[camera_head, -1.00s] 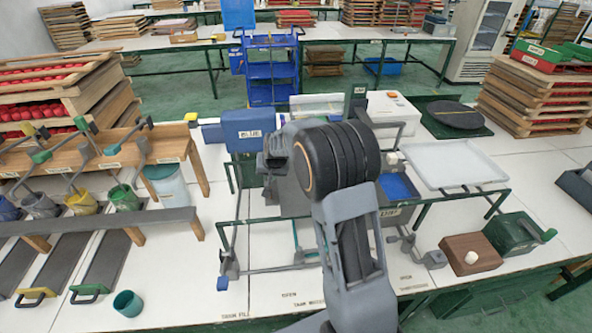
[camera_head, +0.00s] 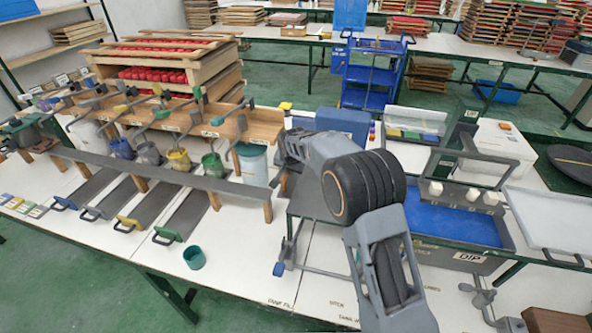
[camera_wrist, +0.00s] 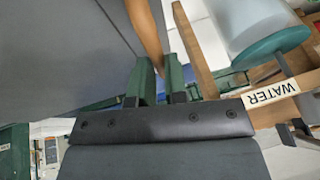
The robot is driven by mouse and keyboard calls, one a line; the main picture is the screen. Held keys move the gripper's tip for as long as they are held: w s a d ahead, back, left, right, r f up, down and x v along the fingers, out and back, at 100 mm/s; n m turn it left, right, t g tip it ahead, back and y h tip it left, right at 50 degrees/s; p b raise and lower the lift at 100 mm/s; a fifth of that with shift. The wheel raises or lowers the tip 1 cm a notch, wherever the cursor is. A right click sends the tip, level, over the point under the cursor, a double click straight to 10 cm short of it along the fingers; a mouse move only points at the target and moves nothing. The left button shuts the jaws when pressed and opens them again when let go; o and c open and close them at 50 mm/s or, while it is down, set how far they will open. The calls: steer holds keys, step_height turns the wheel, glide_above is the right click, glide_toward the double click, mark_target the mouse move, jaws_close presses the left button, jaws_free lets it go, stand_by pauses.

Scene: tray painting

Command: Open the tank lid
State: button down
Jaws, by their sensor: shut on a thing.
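The tank (camera_head: 497,262), labelled DIP, stands right of my arm, its wide blue inside uncovered. The grey tank lid (camera_head: 308,203) shows as a panel left of my arm, partly hidden by it. In the wrist view a large flat grey panel (camera_wrist: 60,45), which looks like the lid, fills the upper left. My gripper (camera_wrist: 160,78) shows two green fingers close beside this panel and is shut on the lid; the exact grip point is unclear. In the head view my arm hides the fingers.
A wooden rack (camera_head: 258,128) with several cups stands left of the lid; its WATER label (camera_wrist: 270,95) shows near my gripper. A teal cup (camera_head: 194,258) stands at the table front. A white tray (camera_head: 560,222) is at right. A blue box (camera_head: 342,123) stands behind my arm.

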steer(key=c, duration=1.1)
jaws_free()
steer(key=shift+c, duration=0.2)
steer(key=b+v, duration=0.2)
steer(key=v, duration=1.2)
steer(key=shift+w+a, duration=0.1)
steer(key=s+d+f+n, duration=0.1)
steer(key=s+d, duration=0.5)
steer(key=s, duration=0.3)
steer(key=s+d+f+n, duration=0.1)
steer(key=s+d, duration=0.5)
steer(key=s, duration=0.3)
steer(key=s+d+f+n+h, duration=0.1)
steer(key=s+d, duration=0.5)
steer(key=s, duration=0.4)
steer(key=shift+f+g, duration=0.25)
steer(key=shift+g, duration=0.15)
